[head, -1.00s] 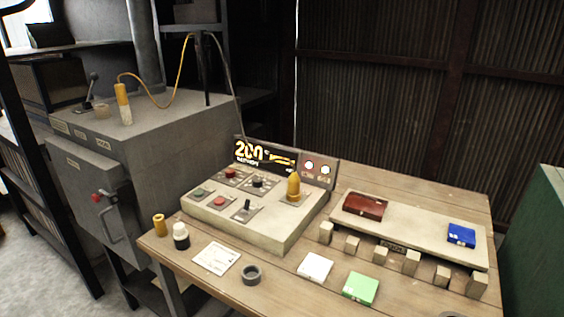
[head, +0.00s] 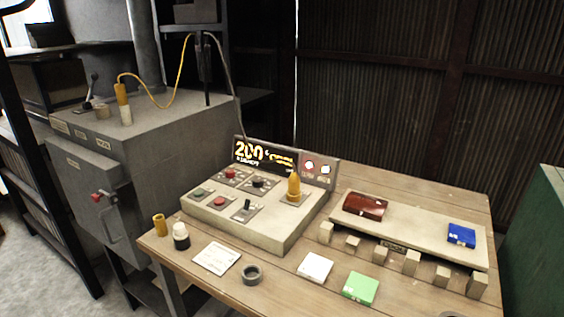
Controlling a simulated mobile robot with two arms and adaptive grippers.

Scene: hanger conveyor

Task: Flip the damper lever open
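A small lever (head: 92,84) with a dark knob stands on a dark base plate at the back left of the grey furnace's top, in the head view. It looks roughly upright with a slight tilt. I take it to be the damper lever, but its label is too small to read. The grey furnace (head: 160,135) stands left of the table. Neither of my grippers is in view, and nothing touches the lever.
A control box (head: 255,228) with a lit display sits on the wooden table (head: 210,285). A dark shelf (head: 60,45) stands behind the furnace's left side.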

